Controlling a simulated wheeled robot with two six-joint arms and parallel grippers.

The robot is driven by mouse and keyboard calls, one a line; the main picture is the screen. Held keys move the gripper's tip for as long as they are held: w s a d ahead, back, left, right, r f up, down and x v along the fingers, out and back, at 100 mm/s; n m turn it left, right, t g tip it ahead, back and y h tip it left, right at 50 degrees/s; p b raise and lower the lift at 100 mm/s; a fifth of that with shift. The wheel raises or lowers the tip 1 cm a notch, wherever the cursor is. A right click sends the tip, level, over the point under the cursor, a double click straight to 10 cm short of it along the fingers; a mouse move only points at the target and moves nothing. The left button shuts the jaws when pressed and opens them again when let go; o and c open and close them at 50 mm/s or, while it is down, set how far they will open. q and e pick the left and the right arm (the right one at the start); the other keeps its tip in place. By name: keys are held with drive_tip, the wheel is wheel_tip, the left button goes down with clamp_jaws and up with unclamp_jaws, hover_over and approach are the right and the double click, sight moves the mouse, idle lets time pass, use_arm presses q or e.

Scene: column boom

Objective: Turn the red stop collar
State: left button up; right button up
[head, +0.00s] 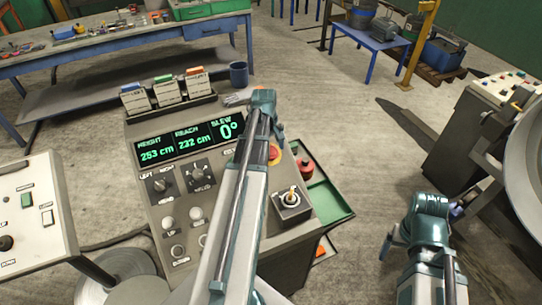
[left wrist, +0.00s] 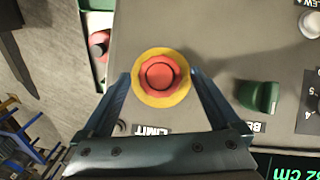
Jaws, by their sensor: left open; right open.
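In the left wrist view a red scalloped collar (left wrist: 160,76) sits on a yellow disc (left wrist: 141,92) on the grey console, near a LIMIT label (left wrist: 152,131). My left gripper (left wrist: 158,80) is open, with one blue finger on each side of the disc; I cannot tell whether they touch it. In the head view the red collar (head: 274,153) is partly hidden behind my left arm, whose end (head: 263,100) hangs over the console's right side. My right gripper (head: 428,215) is open and empty, off to the right of the console, its fingers mostly hidden.
The console (head: 143,205) carries a lit display (head: 190,140), knobs and a joystick (head: 291,197). A green switch (left wrist: 258,95) is right of the collar. A blue mug (head: 238,74) stands behind.

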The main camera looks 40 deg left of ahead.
use_arm(q)
drive_tip(key=shift+f, duration=0.2)
drive_tip(key=shift+c, duration=0.2)
drive_tip(key=c, duration=1.3)
drive_tip(key=shift+c, duration=0.2)
drive_tip(key=shift+w+m+g+y, duration=0.15)
drive_tip(key=shift+m+g+y, duration=0.15)
drive_tip(key=shift+m+g, duration=0.5)
drive_tip(key=m, duration=0.2)
drive_tip(key=shift+w+d+m+g+y, duration=0.1)
drive_tip(key=shift+m+g+y, duration=0.2)
drive_tip(key=shift+g, duration=0.1)
drive_tip(key=shift+d+f+m+g+y+b, duration=0.1)
drive_tip(key=shift+m+g+y+b, duration=0.3)
drive_tip(key=shift+m, duration=0.6)
drive_tip(key=shift+d+m+g+y+b, duration=0.15)
drive_tip(key=shift+m+g+y, duration=0.3)
drive_tip(key=shift+m, duration=0.55)
drive_tip(key=shift+a, duration=0.1)
